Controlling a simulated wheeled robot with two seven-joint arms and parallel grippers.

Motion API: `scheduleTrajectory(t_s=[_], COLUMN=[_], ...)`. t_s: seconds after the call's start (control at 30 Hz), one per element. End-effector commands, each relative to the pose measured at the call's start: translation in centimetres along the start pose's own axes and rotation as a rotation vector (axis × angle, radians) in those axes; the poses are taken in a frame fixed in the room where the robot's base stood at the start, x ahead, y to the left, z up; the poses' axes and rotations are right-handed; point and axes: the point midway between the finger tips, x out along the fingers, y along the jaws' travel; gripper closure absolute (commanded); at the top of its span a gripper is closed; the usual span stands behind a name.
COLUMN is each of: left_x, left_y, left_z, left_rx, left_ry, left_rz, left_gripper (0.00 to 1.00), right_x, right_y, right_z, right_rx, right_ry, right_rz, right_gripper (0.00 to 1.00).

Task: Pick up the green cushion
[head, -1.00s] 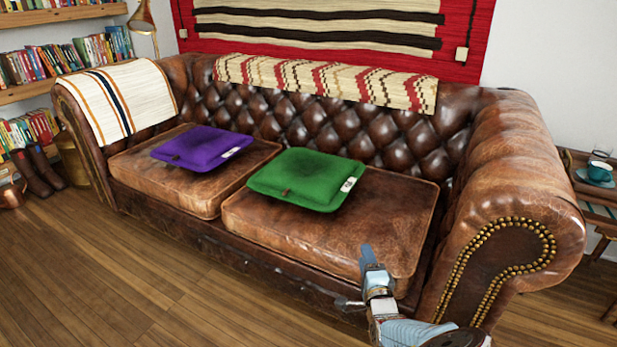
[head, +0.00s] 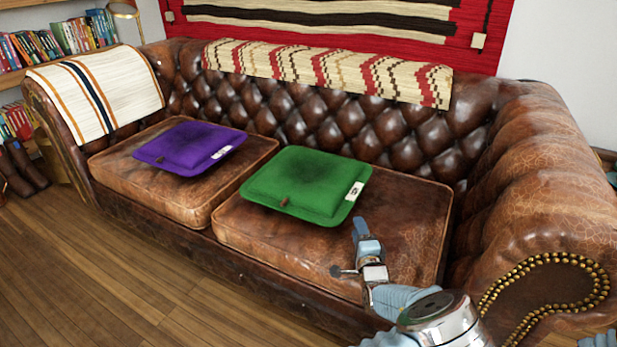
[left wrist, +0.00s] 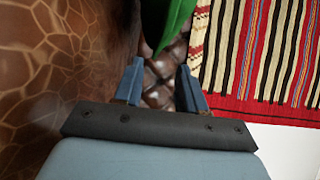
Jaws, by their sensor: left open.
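The green cushion (head: 305,186) lies flat on the right seat of the brown leather sofa (head: 530,170), with a white tag at its right edge. My left gripper (head: 350,250) is open and empty above the same seat, near the cushion's front right corner and apart from it. In the left wrist view, my left gripper (left wrist: 160,70) shows two spread blue fingers with nothing between them. A part of the green cushion (left wrist: 177,22) shows beyond the fingertips at the top.
A purple cushion (head: 190,147) lies on the left seat. A striped throw (head: 98,93) covers the left armrest, and a patterned blanket (head: 330,72) lies along the backrest. The rolled right armrest rises beside my arm. The wooden floor (head: 110,270) in front is clear.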

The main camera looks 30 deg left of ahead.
Motion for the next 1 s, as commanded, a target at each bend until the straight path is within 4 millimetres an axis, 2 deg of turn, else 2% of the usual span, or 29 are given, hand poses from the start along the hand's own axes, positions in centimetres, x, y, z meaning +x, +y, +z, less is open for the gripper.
scheduleTrajectory(t_s=[0.1,0.2,0.43,0.63,0.77,0.97,1.0], left_x=[2.7,4.3,6.4,9.6,10.6,10.6,10.6], left_y=[0.0,0.0,0.0,-0.1,0.0,0.0,0.0], left_z=[0.1,0.0,0.0,0.0,-0.1,-0.1,-0.1], left_rx=[-0.001,-0.002,0.000,-0.001,0.000,0.000,0.000], left_ry=[-0.002,-0.001,-0.001,-0.002,-0.001,0.000,0.000], left_rz=[0.000,0.000,0.000,0.001,0.001,0.001,0.001], left_gripper=[0.60,0.60,0.60,0.60,0.60,0.60,0.64], right_x=[-0.1,-0.1,-0.2,-0.4,-0.4,-0.4,-0.4], right_y=[0.0,-0.1,-0.1,-0.3,-0.3,-0.3,-0.3], right_z=[0.0,0.0,0.0,0.1,0.1,0.1,0.1], right_rx=[0.000,0.000,-0.001,-0.002,-0.002,-0.002,-0.002], right_ry=[0.000,0.000,-0.001,-0.002,-0.002,-0.003,-0.003], right_rz=[0.000,0.000,-0.001,-0.002,-0.003,-0.003,-0.003], right_gripper=[0.77,0.77,0.77,0.77,0.77,0.77,0.77])
